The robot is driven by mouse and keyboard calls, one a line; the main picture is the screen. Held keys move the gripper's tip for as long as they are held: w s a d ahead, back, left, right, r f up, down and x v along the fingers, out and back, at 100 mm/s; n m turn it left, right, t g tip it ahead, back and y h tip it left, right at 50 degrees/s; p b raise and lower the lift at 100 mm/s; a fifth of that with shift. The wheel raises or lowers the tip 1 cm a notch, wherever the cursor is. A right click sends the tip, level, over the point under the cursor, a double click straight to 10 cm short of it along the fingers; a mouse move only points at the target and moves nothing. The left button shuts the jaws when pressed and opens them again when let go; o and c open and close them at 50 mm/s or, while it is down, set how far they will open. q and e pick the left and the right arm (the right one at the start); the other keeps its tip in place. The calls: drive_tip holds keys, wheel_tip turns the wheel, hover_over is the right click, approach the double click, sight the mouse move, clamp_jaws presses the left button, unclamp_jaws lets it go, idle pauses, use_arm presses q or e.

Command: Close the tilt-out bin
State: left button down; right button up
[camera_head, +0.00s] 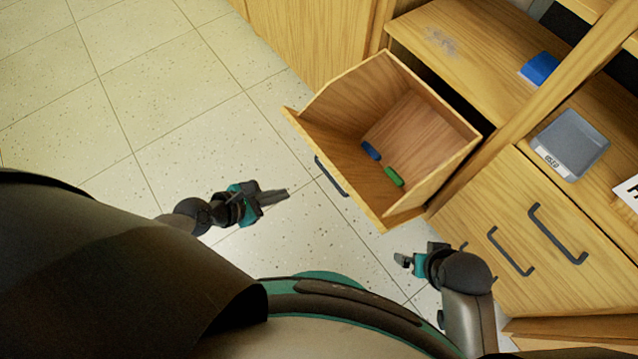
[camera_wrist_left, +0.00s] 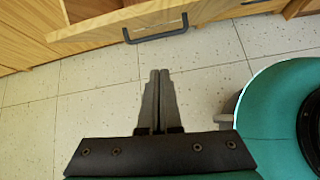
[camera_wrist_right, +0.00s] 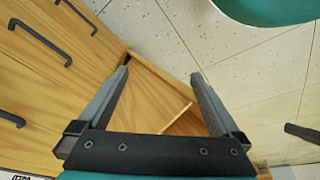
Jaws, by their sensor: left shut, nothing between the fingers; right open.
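The wooden tilt-out bin (camera_head: 330,125) is tilted open out of the cabinet in the head view. A blue item (camera_head: 371,150) and a green item (camera_head: 393,176) lie inside it. Its dark handle (camera_head: 331,176) is on the outer front face; a dark handle also shows ahead of the fingers in the left wrist view (camera_wrist_left: 155,35). My left gripper (camera_head: 286,193) is shut and empty, a little left of the handle and apart from it. My right gripper (camera_head: 400,260) is near the bin's lower corner; its fingers are spread and empty in the right wrist view (camera_wrist_right: 160,75).
Cabinet drawers with dark handles (camera_head: 558,235) stand right of my right gripper. The tiled floor (camera_head: 130,85) left of the bin is clear.

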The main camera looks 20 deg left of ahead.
use_arm(q)
drive_tip(key=w+d+f+n+b, duration=0.1)
drive_tip(key=w+d+f+b, duration=0.2)
drive_tip(key=w+d+b, duration=0.2)
drive_tip(key=w+d, duration=0.2)
drive_tip(key=w, duration=0.2)
drive_tip(key=shift+d+f+h, duration=0.3)
use_arm(e)
wheel_tip(320, 180, up, 8)
drive_tip(key=w+a+t, duration=0.1)
drive_tip(key=w+t, duration=0.1)
drive_tip(key=shift+w+a+r+t+y, duration=0.15)
drive_tip(key=shift+w+a+t+y, duration=0.15)
drive_tip(key=shift+a+y, duration=0.1)
drive_tip(key=shift+d, duration=0.1)
